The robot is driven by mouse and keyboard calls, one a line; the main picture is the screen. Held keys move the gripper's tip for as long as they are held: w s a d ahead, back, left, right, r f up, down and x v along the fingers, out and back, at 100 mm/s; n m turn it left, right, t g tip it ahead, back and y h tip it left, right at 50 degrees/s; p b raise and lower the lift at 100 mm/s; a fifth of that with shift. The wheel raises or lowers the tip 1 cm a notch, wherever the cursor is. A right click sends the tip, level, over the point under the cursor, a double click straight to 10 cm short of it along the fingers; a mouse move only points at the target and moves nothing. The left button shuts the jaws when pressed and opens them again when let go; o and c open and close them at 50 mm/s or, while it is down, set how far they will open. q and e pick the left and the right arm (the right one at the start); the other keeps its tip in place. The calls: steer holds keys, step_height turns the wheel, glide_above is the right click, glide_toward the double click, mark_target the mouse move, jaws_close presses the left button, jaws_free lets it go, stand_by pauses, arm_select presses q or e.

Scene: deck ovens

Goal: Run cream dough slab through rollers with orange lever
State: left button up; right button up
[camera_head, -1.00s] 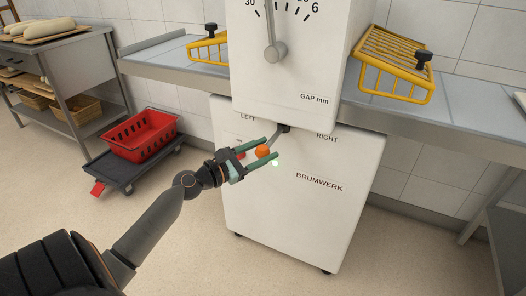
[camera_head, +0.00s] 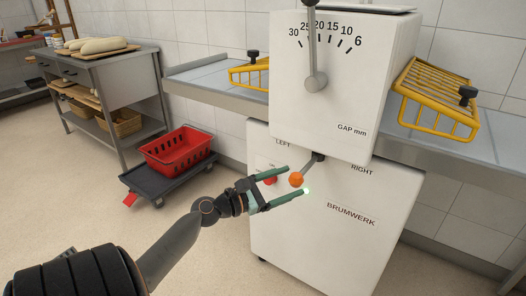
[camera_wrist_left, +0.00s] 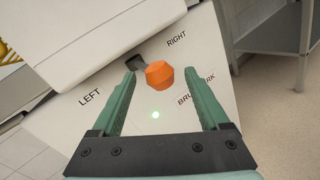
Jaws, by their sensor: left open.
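The orange lever knob (camera_head: 296,180) sits on a short grey lever arm (camera_head: 313,167) that comes out of the white sheeter's (camera_head: 318,225) front, between the LEFT and RIGHT labels. My left gripper (camera_head: 297,183) is open, with its green fingertips close to the knob. In the left wrist view the orange knob (camera_wrist_left: 159,75) shows between and just beyond the two green fingers (camera_wrist_left: 154,78), with room on both sides. No cream dough slab and no rollers show. My right gripper is in neither view.
Yellow wire guards (camera_head: 437,100) stand over the belt tables on both sides of the machine. A gap dial pointer (camera_head: 316,82) is above. A red crate (camera_head: 177,152) on a dark dolly and a steel table with loaves (camera_head: 103,46) stand at left.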

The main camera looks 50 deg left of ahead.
arm_select(q)
steer(key=v, duration=0.9)
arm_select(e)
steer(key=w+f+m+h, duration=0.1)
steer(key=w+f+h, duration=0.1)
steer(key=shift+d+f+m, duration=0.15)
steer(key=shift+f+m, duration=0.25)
arm_select(q)
steer(key=shift+s+d, duration=0.1)
